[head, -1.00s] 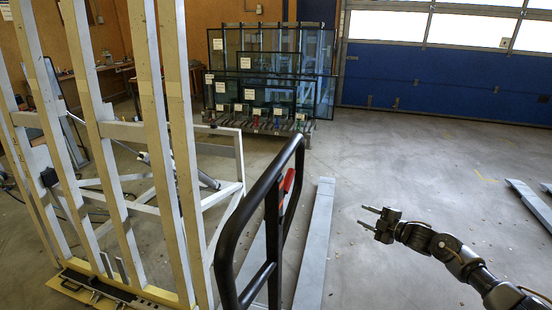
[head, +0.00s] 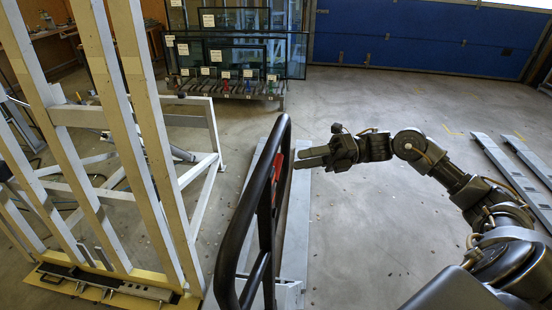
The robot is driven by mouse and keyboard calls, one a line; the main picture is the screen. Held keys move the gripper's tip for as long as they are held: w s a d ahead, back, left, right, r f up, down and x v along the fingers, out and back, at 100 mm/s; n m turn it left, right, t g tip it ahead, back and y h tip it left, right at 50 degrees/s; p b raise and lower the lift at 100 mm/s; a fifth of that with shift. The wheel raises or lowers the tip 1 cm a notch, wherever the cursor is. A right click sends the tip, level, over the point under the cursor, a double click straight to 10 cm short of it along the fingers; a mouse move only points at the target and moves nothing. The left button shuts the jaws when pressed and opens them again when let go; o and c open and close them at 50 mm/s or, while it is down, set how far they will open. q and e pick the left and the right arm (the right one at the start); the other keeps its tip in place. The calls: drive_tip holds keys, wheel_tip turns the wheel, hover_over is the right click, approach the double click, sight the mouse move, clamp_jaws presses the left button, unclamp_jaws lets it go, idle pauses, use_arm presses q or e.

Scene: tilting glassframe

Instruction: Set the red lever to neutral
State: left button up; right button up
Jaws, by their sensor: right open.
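The red lever (head: 279,166) shows as a short red strip beside the black tubular handle frame (head: 244,215), partly hidden by its upright bar. My right gripper (head: 301,158) comes in from the right, with its fingers pointing left at the lever. Its fingertips are a short way right of the lever in the picture; I cannot tell the exact gap in depth. It is open with nothing seen between the fingers. My left gripper is not in view.
The tilting frame with wooden slats (head: 139,100) stands at the left. A rack of glass panes (head: 237,50) stands at the back. Grey metal rails (head: 296,225) lie on the floor below the gripper. The floor between and to the right is largely clear.

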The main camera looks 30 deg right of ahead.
sight(280, 161)
drive_tip(key=p+x, duration=0.1)
drive_tip(key=x, duration=0.2)
drive_tip(key=p+x, duration=0.2)
drive_tip(key=x, duration=0.1)
drive_tip(key=shift+a+r, duration=0.2)
drive_tip(key=shift+a, duration=0.25)
drive_tip(key=shift+a+f, duration=0.1)
drive_tip(key=shift+a, duration=0.15)
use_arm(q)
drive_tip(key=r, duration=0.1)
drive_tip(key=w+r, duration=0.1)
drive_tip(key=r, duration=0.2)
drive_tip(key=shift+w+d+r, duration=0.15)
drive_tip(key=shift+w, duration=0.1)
use_arm(e)
drive_tip(key=shift+a, duration=0.1)
clamp_jaws()
